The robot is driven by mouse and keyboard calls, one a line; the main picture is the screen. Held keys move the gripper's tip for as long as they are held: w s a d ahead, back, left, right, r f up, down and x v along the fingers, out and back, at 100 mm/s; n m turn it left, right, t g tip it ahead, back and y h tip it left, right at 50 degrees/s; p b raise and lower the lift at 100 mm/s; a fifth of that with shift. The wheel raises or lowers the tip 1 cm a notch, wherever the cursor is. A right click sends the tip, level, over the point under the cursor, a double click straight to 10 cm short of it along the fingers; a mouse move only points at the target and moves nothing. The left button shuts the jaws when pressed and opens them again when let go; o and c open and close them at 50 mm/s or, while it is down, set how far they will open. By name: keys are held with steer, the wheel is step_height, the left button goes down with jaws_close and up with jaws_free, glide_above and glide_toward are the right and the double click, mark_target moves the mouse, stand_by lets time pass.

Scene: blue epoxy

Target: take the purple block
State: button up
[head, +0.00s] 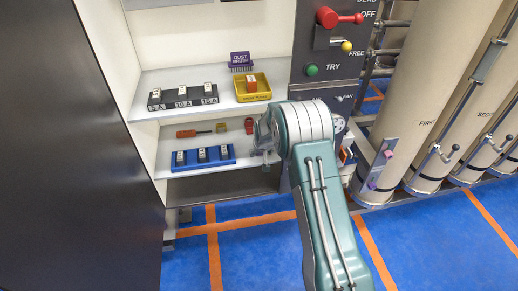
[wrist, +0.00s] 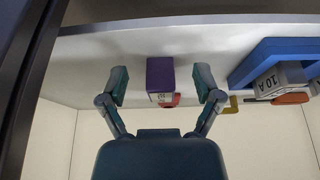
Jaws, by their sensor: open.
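The purple block (wrist: 160,73) shows in the wrist view, which looks upside down. It sits on the lower shelf with a pale labelled face. My gripper (wrist: 161,84) is open, with one finger on each side of the block and a visible gap on both sides. I cannot tell how far the fingertips reach along its depth. In the head view my gripper (head: 264,139) is at the lower shelf, right of the blue tray, and my arm hides the block there.
The blue tray (head: 203,159) with several labelled blocks is beside the gripper. A red item (head: 249,126), a yellow hook (head: 222,127) and a red-handled screwdriver (head: 193,132) lie farther back. The upper shelf (head: 180,78) holds a black rack, a yellow bin (head: 253,94) and a purple dust brush (head: 241,59).

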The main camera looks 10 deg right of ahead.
steer(key=w, duration=0.4)
steer(key=shift+w+f, duration=0.4)
steer(key=shift+f, duration=0.15)
jaws_close()
